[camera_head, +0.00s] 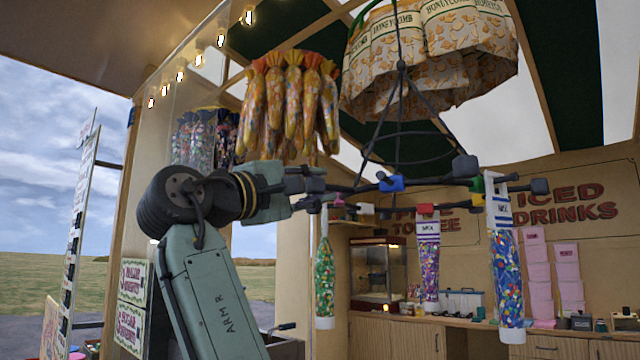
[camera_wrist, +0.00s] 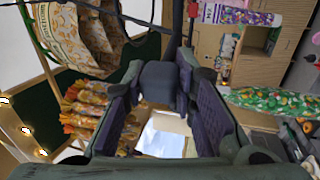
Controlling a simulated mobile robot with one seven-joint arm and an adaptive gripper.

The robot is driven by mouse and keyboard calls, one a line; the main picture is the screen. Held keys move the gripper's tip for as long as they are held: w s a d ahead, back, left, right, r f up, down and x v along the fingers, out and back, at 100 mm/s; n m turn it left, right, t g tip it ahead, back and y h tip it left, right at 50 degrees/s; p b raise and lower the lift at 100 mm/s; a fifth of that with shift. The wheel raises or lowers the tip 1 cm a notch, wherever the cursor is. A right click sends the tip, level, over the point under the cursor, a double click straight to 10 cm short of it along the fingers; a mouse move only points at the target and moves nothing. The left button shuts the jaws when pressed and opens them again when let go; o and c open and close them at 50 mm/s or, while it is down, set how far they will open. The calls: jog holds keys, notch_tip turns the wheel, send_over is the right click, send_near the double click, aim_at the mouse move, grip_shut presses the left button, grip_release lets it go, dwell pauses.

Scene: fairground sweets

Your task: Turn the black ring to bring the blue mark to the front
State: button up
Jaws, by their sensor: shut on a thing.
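The black ring (camera_head: 443,179) hangs level under thin black struts, with dark knobs standing out around it. The blue mark (camera_head: 391,183) is on the ring's near side, to the right of my gripper. A red mark (camera_head: 425,208), a white mark (camera_head: 366,208) and a green mark (camera_head: 478,185) also sit on the ring. My gripper (camera_head: 308,186) is at the ring's left side. In the wrist view its two fingers are closed on a dark knob (camera_wrist: 160,83) of the ring. The fingers partly hide the knob.
Long tubes of sweets hang from the ring: green (camera_head: 324,275), mixed (camera_head: 428,265) and blue (camera_head: 508,280). Honeycomb bags (camera_head: 430,60) hang above it, and orange-topped bags (camera_head: 290,105) hang behind my arm. A wooden counter (camera_head: 560,345) runs along the back.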

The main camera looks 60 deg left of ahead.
jog(key=shift+w+a+f, duration=0.1)
jog(key=shift+w+a, duration=0.15)
jog(key=shift+a, duration=1.15)
jog(key=shift+w+a, duration=0.2)
jog(key=shift+a, duration=1.2)
jog(key=o, duration=0.8)
jog(key=shift+c, duration=0.2)
jog(key=shift+o, duration=0.3)
jog(key=shift+s, duration=0.1)
jog(key=b+v, duration=0.2)
jog(key=v, duration=0.7)
jog(key=shift+s+b, duration=0.3)
jog(key=shift+s, duration=0.1)
jog(key=shift+d, duration=0.1)
